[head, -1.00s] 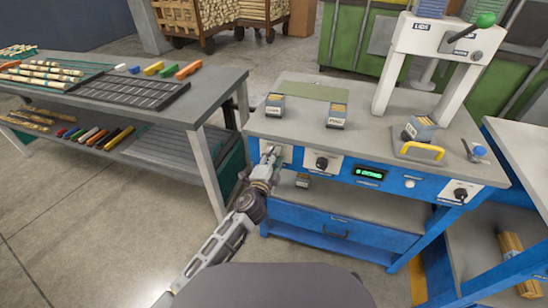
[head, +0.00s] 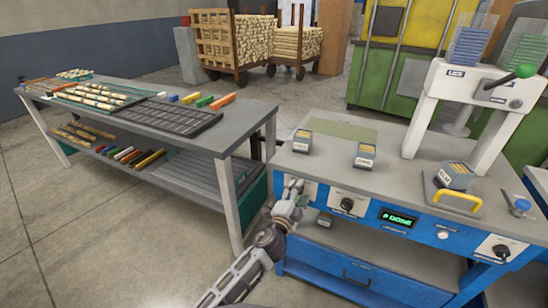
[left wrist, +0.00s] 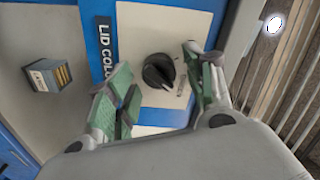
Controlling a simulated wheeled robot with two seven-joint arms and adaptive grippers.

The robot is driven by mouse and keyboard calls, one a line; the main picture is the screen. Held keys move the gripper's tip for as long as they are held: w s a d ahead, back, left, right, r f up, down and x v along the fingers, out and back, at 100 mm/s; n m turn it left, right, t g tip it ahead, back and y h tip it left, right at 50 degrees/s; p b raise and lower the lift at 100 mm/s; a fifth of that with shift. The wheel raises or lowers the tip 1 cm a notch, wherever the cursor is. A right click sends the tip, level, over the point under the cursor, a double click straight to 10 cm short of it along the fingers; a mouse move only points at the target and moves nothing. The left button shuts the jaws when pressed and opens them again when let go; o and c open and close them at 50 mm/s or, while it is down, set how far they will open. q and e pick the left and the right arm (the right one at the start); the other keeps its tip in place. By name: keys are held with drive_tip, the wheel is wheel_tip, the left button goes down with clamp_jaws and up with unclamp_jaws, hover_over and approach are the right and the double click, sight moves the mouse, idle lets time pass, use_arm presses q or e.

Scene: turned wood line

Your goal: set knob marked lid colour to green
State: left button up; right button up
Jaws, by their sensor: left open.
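The lid colour knob (left wrist: 158,70) is a round black dial on a cream plate (left wrist: 135,30) in the left wrist view. Beside it is a dark label, partly cut off, reading "LID COLO". A pale pointer mark shows at the knob's lower right side; the small print around it is unreadable. My left gripper (left wrist: 156,78) is open, with its green-padded fingers apart on either side of the knob and nothing held. In the head view my left gripper (head: 292,190) is at the leftmost plate of the blue bench front and hides this knob. My right gripper is not in view.
The blue bench (head: 400,190) has another black knob (head: 347,204), a green-lit display (head: 398,218) and a right-hand knob (head: 501,251). Small boxes (head: 302,142) and a white press (head: 462,85) stand on top. A grey table (head: 235,115) is at left, with floor between.

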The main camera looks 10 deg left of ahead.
use_arm(q)
drive_tip(key=n+b, duration=0.2)
drive_tip(key=n, duration=0.4)
drive_tip(key=shift+a+n, duration=0.1)
drive_tip(key=shift+n, duration=0.2)
drive_tip(key=shift+n+b, duration=0.95)
drive_tip(key=shift+n, duration=1.65)
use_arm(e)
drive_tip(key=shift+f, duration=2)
use_arm(q)
drive_tip(key=shift+n, duration=0.4)
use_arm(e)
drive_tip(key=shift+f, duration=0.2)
use_arm(q)
drive_tip(key=shift+a, duration=0.1)
